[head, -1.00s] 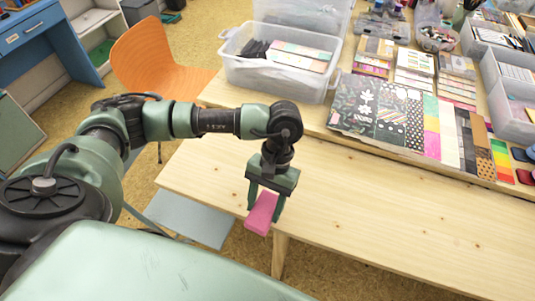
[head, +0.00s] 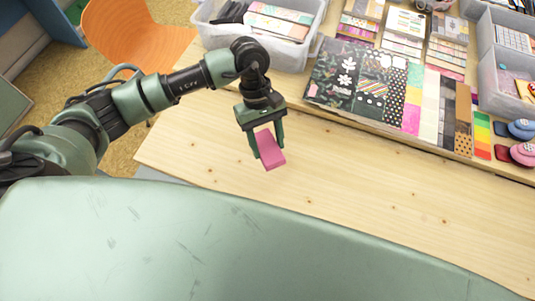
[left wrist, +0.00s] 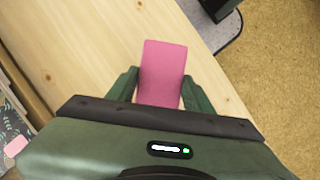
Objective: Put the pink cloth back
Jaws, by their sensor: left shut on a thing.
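The pink cloth (head: 270,151) is a small flat folded block, held between the fingers of my left gripper (head: 267,146) above the wooden table. The left gripper is shut on it, with the jaws pointing down. In the left wrist view the pink cloth (left wrist: 162,72) sticks out past the two green fingertips (left wrist: 160,90), with the bare wood and the table's edge behind it. My right gripper is not in view.
The front of the wooden table (head: 400,195) is bare. Behind it lie patterned paper sheets (head: 360,88), a clear bin (head: 262,22) and round stamps (head: 522,152) at the right. An orange chair (head: 135,35) stands at the left.

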